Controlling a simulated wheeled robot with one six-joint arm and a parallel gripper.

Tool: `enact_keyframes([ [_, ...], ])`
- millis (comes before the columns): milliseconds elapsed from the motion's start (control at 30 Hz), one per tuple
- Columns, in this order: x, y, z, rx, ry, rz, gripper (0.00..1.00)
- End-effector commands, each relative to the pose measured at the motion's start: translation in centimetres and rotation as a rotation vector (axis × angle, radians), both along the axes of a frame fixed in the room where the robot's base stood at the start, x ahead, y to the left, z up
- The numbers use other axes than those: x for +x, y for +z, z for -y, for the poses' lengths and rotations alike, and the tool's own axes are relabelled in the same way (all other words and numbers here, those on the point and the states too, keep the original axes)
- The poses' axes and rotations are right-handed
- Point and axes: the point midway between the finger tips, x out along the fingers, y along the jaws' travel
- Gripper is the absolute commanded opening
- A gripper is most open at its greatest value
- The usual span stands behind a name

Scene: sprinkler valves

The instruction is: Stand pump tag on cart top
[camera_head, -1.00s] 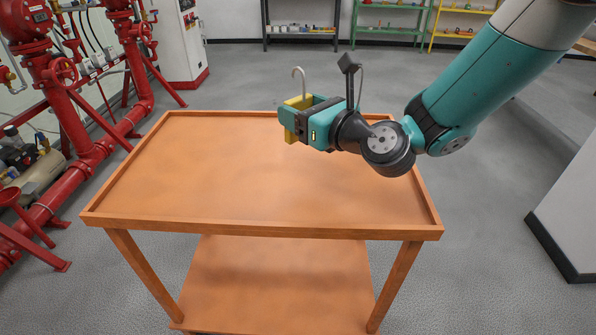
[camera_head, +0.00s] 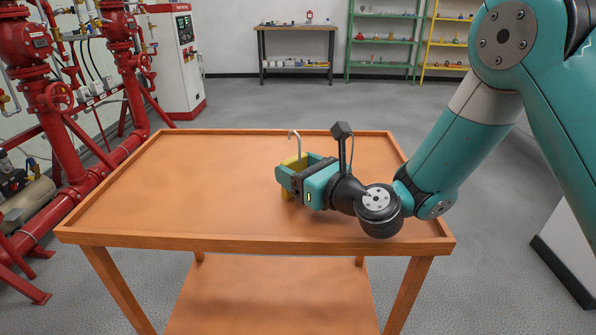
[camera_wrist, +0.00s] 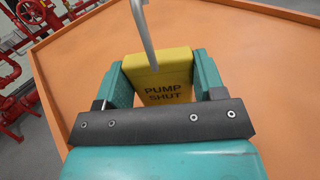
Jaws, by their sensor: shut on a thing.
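The pump tag (camera_wrist: 160,72) is a yellow block marked "PUMP SHUT" with a grey metal hook on top. My gripper (camera_wrist: 152,80) is shut on it, one finger on each side. In the head view my gripper (camera_head: 293,178) holds the tag (camera_head: 287,194) upright, hook up, over the right half of the orange cart top (camera_head: 190,185). The tag's lower end is low over the surface; I cannot tell whether it touches. The cart top is a flat tray with a raised rim.
The cart top is otherwise bare, with free room on its left. Red pipes and valves (camera_head: 60,105) stand on the left, beside a white cabinet (camera_head: 175,60). A workbench (camera_head: 297,50) and green (camera_head: 383,42) and yellow shelves (camera_head: 447,42) stand at the back.

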Motion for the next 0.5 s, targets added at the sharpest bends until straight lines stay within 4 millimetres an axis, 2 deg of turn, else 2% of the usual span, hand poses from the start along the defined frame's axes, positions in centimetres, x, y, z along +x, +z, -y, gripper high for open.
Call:
enact_keyframes([
  [67,0.0,-0.39,0.0,-0.001,0.0,-0.001,0.36],
  [100,0.0,-0.28,0.0,0.0,0.0,0.0,0.7],
  [200,-0.01,-0.25,0.01,-0.001,0.0,-0.001,0.89],
  [500,-0.01,0.08,0.0,0.0,0.0,0.0,0.89],
])
